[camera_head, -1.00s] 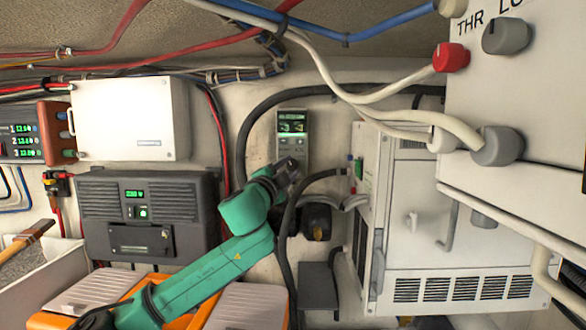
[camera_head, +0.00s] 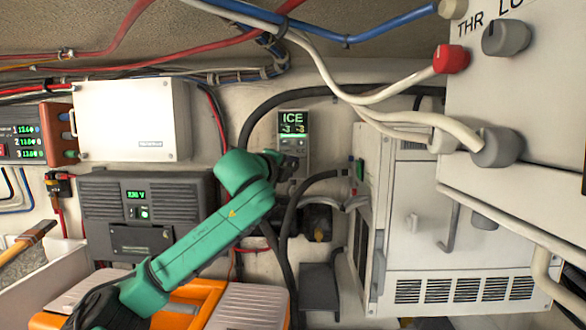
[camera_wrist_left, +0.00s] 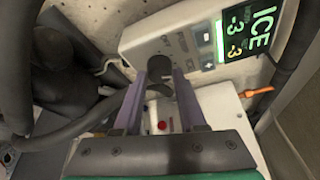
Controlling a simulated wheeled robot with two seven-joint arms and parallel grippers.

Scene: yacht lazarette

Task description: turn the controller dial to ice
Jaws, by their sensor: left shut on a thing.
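My left gripper (camera_head: 290,166) is at the lower part of the controller. In the left wrist view its two purple fingers (camera_wrist_left: 163,80) are shut on the dark round dial (camera_wrist_left: 158,62) on the controller's face. In the head view the gripper hides the dial. My right gripper is in neither view.
Black hoses (camera_head: 284,225) loop below and beside the controller. A white cabinet (camera_head: 415,230) stands close on the right. A grey charger-like box (camera_head: 98,205) and a white box (camera_head: 130,118) are on the left. Orange-sided cases (camera_head: 245,308) lie below my arm.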

